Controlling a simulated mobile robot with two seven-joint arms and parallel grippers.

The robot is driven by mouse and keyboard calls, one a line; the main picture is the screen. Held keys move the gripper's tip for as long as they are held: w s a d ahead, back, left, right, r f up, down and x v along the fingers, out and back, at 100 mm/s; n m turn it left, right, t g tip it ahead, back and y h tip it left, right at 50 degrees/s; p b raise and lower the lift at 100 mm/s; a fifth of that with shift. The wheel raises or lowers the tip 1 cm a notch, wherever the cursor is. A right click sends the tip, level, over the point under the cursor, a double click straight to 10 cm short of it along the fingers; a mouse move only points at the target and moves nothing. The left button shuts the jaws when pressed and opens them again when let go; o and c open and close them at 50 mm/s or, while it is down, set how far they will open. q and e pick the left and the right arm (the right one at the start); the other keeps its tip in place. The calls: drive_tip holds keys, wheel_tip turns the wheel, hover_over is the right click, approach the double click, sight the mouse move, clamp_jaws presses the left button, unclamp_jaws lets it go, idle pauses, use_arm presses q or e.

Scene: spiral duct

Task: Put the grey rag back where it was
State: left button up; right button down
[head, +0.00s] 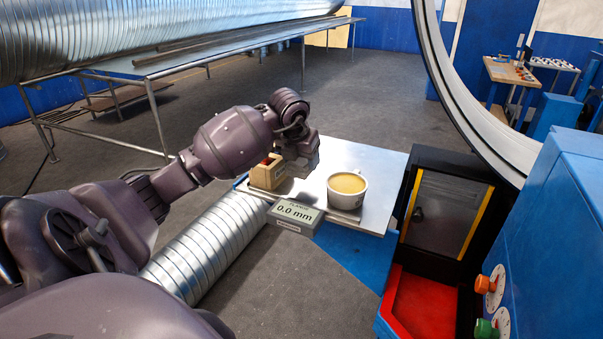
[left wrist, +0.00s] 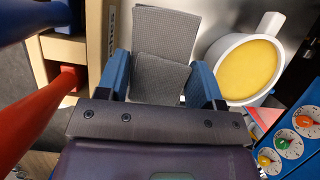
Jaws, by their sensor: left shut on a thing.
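The grey rag (left wrist: 166,35) shows in the left wrist view as a folded, woven grey cloth between the two blue fingers of my left gripper (left wrist: 158,82). The gripper is shut on it. In the head view my left gripper (head: 300,168) is low over the left part of the metal table plate (head: 385,172), between a wooden holder and a cup. The rag cannot be made out clearly there, and I cannot tell whether it touches the plate. My right gripper is not in view.
A white cup (head: 346,190) of yellowish liquid stands close right of the gripper. The wooden holder (head: 266,175), with red and blue handles in the wrist view, stands close left. A display box (head: 296,216) reads 0.0 mm in front. The plate's right side is clear.

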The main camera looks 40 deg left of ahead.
sight(302, 187)
use_arm(q)
drive_tip(key=shift+f, duration=0.5)
wheel_tip(302, 187, down, 4)
drive_tip(key=shift+f+p, duration=0.1)
drive_tip(key=shift+p, duration=0.3)
drive_tip(key=shift+f, duration=0.1)
drive_tip(key=o, duration=0.6)
drive_tip(key=shift+c, duration=0.2)
drive_tip(key=b+v, duration=0.2)
drive_tip(key=v, duration=1)
